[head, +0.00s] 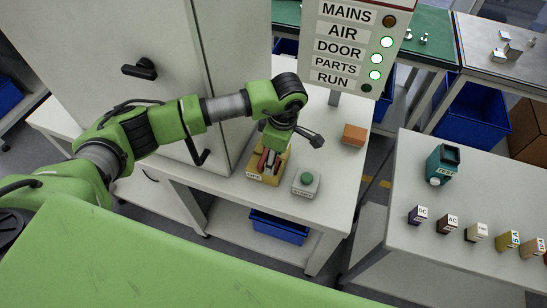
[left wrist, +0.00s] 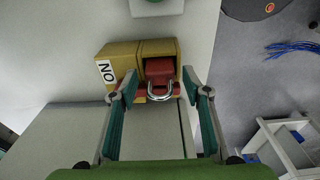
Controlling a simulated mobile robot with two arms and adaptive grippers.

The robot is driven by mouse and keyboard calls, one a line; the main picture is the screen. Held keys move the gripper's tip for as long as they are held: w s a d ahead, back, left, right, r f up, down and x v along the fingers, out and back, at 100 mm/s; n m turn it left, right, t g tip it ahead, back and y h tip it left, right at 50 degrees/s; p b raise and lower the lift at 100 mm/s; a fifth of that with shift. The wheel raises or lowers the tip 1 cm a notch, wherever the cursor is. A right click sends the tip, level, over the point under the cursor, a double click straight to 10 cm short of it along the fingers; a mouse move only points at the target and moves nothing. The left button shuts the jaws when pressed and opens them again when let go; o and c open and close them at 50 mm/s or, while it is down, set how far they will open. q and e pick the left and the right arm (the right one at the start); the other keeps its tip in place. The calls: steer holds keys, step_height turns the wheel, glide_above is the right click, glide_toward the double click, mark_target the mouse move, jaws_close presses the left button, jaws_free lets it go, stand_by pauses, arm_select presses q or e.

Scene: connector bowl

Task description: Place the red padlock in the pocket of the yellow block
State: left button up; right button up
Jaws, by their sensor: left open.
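The yellow block (head: 257,177) stands on the white table near its front edge. In the left wrist view the yellow block (left wrist: 121,57) shows a white label and a dark pocket at its right. The red padlock (left wrist: 160,71) appears to sit in that pocket, its silver shackle sticking out toward me. A red strip shows beside the shackle. My left gripper (left wrist: 160,88) is open, its fingers apart on either side of the shackle. In the head view the left gripper (head: 271,156) is over the block and partly hides the padlock. My right gripper is not in view.
A grey box with a green button (head: 307,180) stands right of the block. An orange block (head: 354,135) is farther back, near the sign panel (head: 350,45). A cabinet (head: 110,50) stands at the left. Several small labelled blocks are on the right table (head: 420,265).

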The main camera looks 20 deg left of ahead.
arm_select(q)
step_height(320, 180, up, 11)
steer(key=d+p, duration=0.1)
steer(key=p, duration=0.3)
steer(key=shift+d, duration=0.15)
steer(key=shift+f, duration=0.1)
